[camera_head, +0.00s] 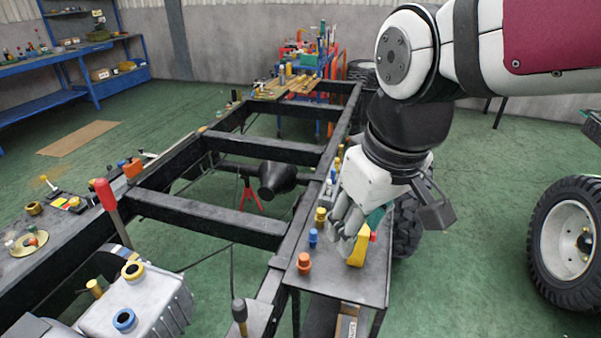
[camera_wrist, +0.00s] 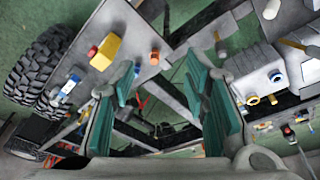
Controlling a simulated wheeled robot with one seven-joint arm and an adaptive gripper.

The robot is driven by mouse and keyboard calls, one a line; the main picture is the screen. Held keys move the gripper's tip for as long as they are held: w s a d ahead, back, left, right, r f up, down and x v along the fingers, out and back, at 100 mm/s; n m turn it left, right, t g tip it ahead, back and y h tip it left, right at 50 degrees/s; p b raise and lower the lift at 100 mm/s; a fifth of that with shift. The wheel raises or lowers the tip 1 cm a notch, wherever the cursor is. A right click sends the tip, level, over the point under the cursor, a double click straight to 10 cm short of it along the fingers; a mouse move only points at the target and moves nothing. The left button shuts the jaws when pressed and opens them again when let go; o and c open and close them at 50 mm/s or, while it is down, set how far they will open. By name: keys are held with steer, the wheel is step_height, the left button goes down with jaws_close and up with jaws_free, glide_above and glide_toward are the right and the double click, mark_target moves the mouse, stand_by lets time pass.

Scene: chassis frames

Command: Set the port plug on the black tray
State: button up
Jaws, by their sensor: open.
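Several small plugs stand on a grey side table (camera_head: 345,278) beside the chassis rail: an orange one (camera_head: 304,263), a blue one (camera_head: 312,237) and a yellow one (camera_head: 320,216). I cannot tell which is the port plug. The orange one also shows in the wrist view (camera_wrist: 155,56). My gripper (camera_head: 352,226) is above this table, close to a yellow block (camera_head: 358,250). In the wrist view its teal-padded fingers (camera_wrist: 165,92) are spread with nothing between them. I cannot surely pick out the black tray.
The black chassis frame (camera_head: 205,214) runs along the left of the table. A grey gearbox (camera_head: 150,303) with yellow and blue port rings sits at lower left, near a red-handled lever (camera_head: 105,194). A wheel (camera_head: 566,240) stands at right. Green floor is clear between.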

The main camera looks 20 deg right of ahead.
steer(key=s+m, duration=0.2)
steer(key=s, duration=0.4)
steer(key=shift+r+t, duration=0.2)
steer(key=shift+t, duration=0.2)
steer(key=shift+s+d, duration=0.1)
step_height(320, 180, up, 4)
steer(key=p, duration=0.2)
steer(key=shift+s+f+t+p, duration=0.1)
steer(key=shift+f+t+p, duration=0.05)
steer(key=shift+t+p, duration=0.25)
steer(key=shift+f, duration=0.15)
steer(key=shift+c, duration=1)
